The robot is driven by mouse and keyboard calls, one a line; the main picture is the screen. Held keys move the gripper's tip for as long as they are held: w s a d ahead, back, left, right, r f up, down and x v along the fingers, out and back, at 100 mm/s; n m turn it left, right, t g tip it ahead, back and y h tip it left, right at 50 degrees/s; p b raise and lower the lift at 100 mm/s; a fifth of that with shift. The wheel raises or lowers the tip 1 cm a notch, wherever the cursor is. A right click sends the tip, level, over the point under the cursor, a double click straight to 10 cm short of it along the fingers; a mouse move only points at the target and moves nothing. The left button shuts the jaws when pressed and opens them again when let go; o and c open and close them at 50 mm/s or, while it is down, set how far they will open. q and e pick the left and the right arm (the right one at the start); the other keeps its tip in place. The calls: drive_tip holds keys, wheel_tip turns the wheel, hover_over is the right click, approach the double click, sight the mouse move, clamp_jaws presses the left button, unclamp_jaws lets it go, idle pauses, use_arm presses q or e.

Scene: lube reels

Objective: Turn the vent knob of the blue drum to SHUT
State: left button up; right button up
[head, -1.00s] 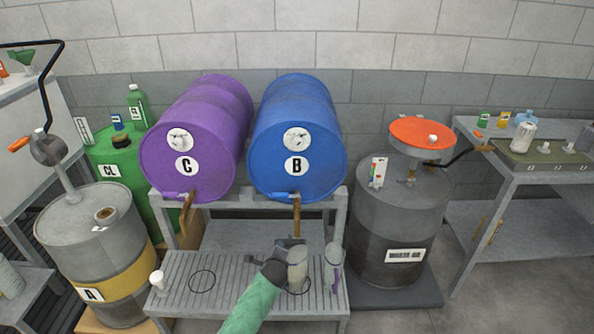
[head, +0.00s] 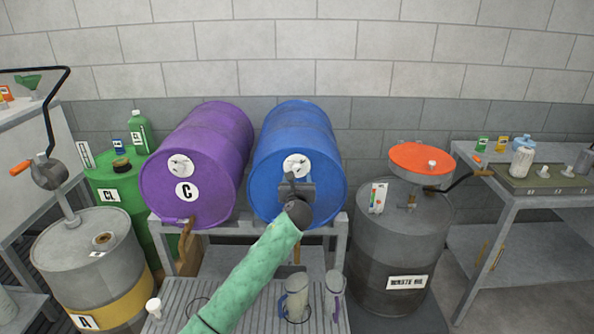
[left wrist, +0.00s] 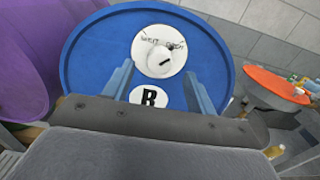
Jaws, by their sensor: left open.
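The blue drum (head: 300,130) lies on its side on a rack, its round end facing me. A white round vent plate (head: 297,165) is on the upper part of that end; it also shows in the left wrist view (left wrist: 150,66). My left gripper (head: 289,180) is open and empty in front of the drum end, just below the plate, hiding the B label in the head view. Its fingers (left wrist: 158,72) flank the plate's lower part, apart from the knob. My right gripper is not in view.
A purple drum (head: 200,135) lies close on the left. A clear jug (head: 298,298) and a second jug (head: 334,295) stand on the slatted tray (head: 240,291) below. A waste oil drum (head: 400,235) with an orange funnel (head: 420,158) stands on the right.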

sight(297, 171)
use_arm(q)
drive_tip(key=shift+w+f+p, duration=0.1)
drive_tip(key=shift+w+p, duration=0.6)
drive_tip(key=shift+w, duration=2.15)
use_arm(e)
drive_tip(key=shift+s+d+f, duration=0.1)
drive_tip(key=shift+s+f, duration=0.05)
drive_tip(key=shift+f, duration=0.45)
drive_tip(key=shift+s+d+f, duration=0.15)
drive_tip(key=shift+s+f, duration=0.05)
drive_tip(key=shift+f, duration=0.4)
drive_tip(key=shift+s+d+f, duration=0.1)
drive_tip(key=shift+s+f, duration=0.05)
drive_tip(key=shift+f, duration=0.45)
use_arm(q)
drive_tip(key=c, duration=1)
